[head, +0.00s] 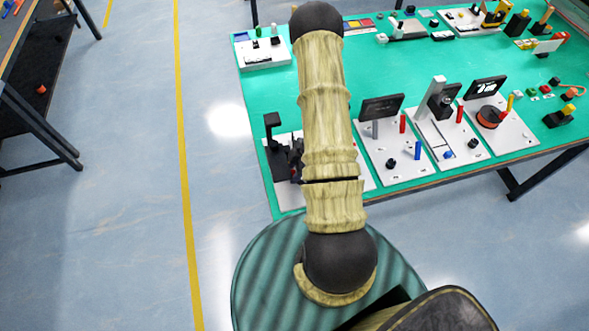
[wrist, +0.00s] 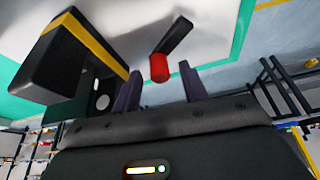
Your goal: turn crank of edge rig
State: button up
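The edge rig (head: 290,198) has a pale base plate at the near left corner of the green table, mostly hidden behind my arm in the head view. In the wrist view its crank is a black bar (wrist: 174,36) with a red knob (wrist: 159,67) at its end. My gripper (wrist: 160,78) has two dark purple fingers spread apart. The red knob shows between and just beyond the fingertips; I cannot tell whether either finger touches it. In the head view my gripper (head: 296,160) is dark and partly covered by my arm.
A black block with a yellow stripe (wrist: 80,50) stands close to my gripper's left in the wrist view. Other rigs on pale plates (head: 393,170) stand to the right on the green table (head: 270,95). Open floor (head: 140,200) lies left of the table.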

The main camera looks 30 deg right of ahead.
grip_shut()
jog(key=shift+d+m+t, duration=0.25)
jog(key=shift+m+t, duration=0.05)
jog(key=shift+m, duration=0.5)
jog(key=shift+w, duration=0.1)
jog(key=shift+o, duration=0.2)
grip_release()
jog(key=p+v, duration=0.1)
jog(key=v, duration=1.6)
jog(key=shift+a+r+p, duration=0.15)
jog(key=shift+r+p, duration=0.15)
jog(key=shift+r, duration=0.05)
jog(key=shift+w, duration=0.1)
